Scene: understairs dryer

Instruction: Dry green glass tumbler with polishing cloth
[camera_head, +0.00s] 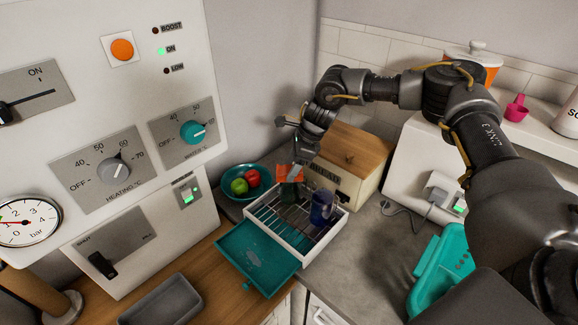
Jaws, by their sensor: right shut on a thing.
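My right gripper (294,165) reaches in from the right and points down over the back of the white dish rack (267,232). It is shut on an orange-red cloth (289,174), which hangs just above the rack. A dark shape under the cloth may be the green glass tumbler, but it is too small and covered to tell. A dark blue cup (322,207) stands upright in the rack, to the right of the cloth. My left gripper is out of view.
A teal drip tray (256,257) sits in front of the rack. A teal bowl (246,183) with red and green fruit stands at left. A wooden-lidded bread bin (352,160) is close behind. Grey counter (372,250) is free to the right.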

